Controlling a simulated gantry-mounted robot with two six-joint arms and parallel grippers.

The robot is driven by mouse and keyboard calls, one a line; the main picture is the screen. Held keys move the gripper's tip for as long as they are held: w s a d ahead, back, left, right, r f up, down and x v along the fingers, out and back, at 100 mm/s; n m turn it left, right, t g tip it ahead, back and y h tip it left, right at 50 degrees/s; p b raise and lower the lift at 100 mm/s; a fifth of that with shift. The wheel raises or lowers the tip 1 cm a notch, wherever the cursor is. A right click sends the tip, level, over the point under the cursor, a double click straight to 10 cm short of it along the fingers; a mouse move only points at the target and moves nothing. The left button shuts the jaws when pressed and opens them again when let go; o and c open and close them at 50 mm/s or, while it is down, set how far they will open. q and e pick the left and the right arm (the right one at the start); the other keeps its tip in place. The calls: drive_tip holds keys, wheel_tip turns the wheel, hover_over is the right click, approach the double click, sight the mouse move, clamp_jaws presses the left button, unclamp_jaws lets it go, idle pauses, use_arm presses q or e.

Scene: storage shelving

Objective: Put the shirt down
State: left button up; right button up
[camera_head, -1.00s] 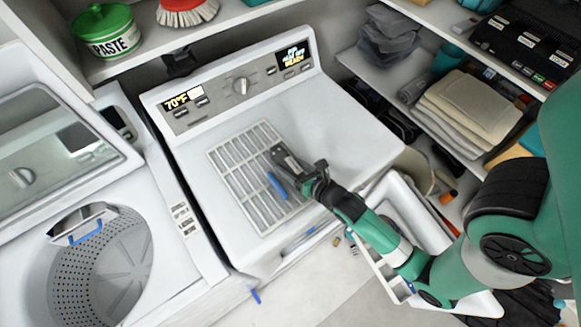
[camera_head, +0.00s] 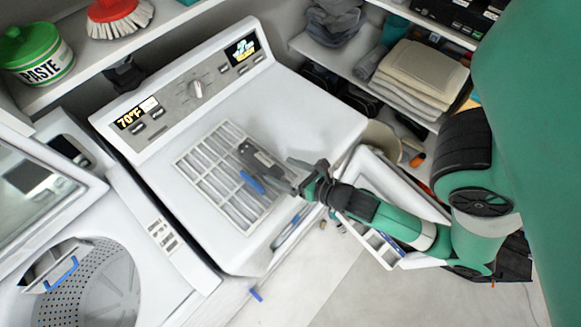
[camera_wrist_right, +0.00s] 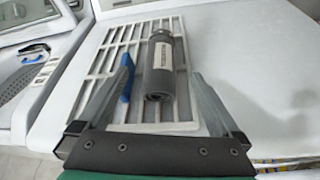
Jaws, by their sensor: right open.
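A dark grey rolled bundle (camera_head: 262,158) with a pale label lies on the white slatted rack on top of the dryer; I take it for the shirt. My right gripper (camera_head: 283,175) is at the rack's right side, beside the near end of the bundle. In the right wrist view the bundle (camera_wrist_right: 160,85) lies between the two spread fingers, apart from both. My left gripper is not in view.
The dryer top (camera_head: 300,110) is clear behind the rack. An open washer with a blue-handled part (camera_head: 60,272) is at the left. Folded towels (camera_head: 420,70) sit on the right shelf. The paste tin (camera_head: 32,55) and a red brush (camera_head: 118,15) are on the shelf above.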

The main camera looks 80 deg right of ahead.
drive_tip(key=shift+v, duration=0.8)
drive_tip(key=shift+s+a+r, duration=0.25)
drive_tip(key=shift+s, duration=0.2)
